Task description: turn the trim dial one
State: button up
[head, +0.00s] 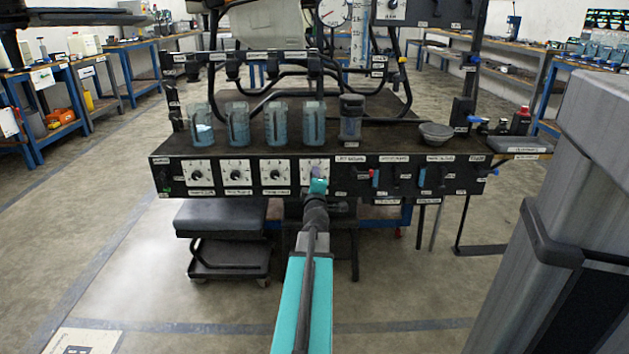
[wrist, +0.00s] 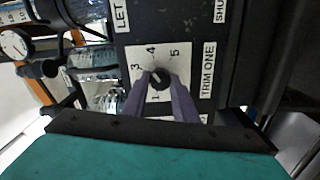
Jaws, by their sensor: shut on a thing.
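The trim dial one is a round black knob (wrist: 160,78) on a white numbered plate (wrist: 152,50), beside a label reading TRIM ONE (wrist: 208,70). Numbers 1, 3, 4 and 5 show around it. A pale mark on the knob seems to point up-left, near 3 and 4; it is too small to be sure. My gripper's two purple-grey fingers (wrist: 161,84) are shut on the knob, one tip on each side. In the head view my gripper (head: 318,178) is at the rightmost plate of the dial row and hides the knob.
Three similar dials (head: 200,173) (head: 238,173) (head: 276,173) sit to the left on the black console front (head: 345,170). Switches (head: 375,177) are on the right. Blue containers (head: 313,123) stand on the console top. A stool (head: 220,217) is below.

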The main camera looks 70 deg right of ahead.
jog(key=n+b, duration=0.1)
jog(key=n, duration=0.5)
dwell(0.4)
jog(key=o, duration=1)
jog(key=shift+o, duration=0.2)
jog(key=shift+a, duration=0.2)
